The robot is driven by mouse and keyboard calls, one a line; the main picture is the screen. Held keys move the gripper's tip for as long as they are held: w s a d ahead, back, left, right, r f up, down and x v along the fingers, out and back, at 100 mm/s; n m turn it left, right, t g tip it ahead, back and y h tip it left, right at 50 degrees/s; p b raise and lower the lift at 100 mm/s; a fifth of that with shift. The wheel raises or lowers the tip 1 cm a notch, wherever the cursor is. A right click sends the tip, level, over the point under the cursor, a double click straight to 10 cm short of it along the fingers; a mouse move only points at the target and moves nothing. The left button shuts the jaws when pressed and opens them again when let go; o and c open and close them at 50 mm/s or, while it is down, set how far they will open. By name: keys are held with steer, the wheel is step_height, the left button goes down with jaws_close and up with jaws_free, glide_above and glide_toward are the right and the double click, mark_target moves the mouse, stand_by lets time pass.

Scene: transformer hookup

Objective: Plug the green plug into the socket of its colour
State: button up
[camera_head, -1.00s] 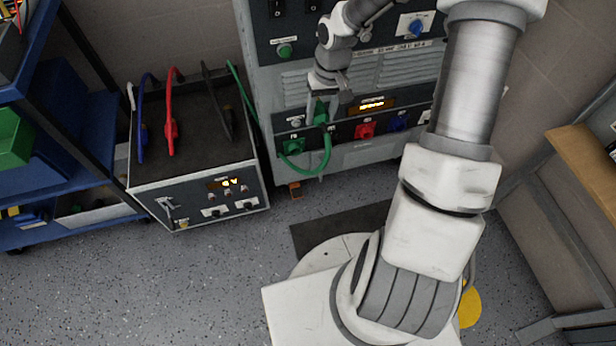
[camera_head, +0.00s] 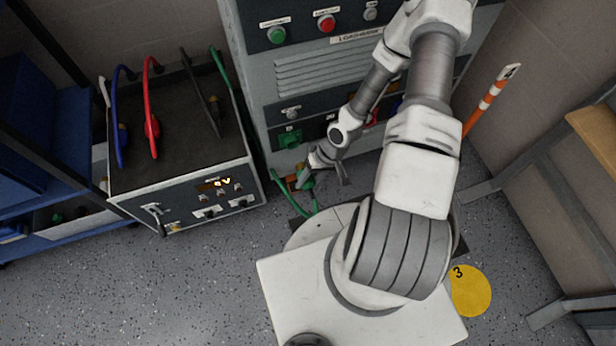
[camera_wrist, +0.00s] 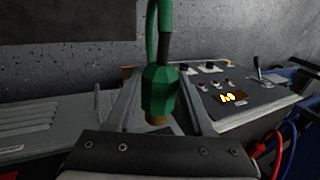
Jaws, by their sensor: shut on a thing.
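The green plug (camera_head: 307,182) is in my gripper (camera_head: 322,178), low in front of the cabinet in the head view. In the wrist view the green plug (camera_wrist: 160,92) is upright in the picture, with its cable at the top and a brass-coloured tip at the bottom. The dark plate of my gripper (camera_wrist: 145,150) lies below it. The green socket (camera_head: 290,139) on the cabinet's lower panel is above and left of the plug, apart from it. The green cable (camera_head: 279,187) runs left from the plug. The finger contact is partly hidden.
The power box (camera_head: 185,165) with blue, red and black leads stands left of the cabinet (camera_head: 262,100). A red socket (camera_head: 371,117) is partly behind my arm. Open floor lies in front.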

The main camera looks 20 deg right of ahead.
mark_target(303, 163)
steer(key=shift+w, duration=3)
steer(key=shift+w+b, duration=0.3)
steer(key=shift+w, duration=1.4)
steer(key=o, duration=1.6)
steer(key=shift+c, duration=0.2)
steer(key=shift+r, duration=0.1)
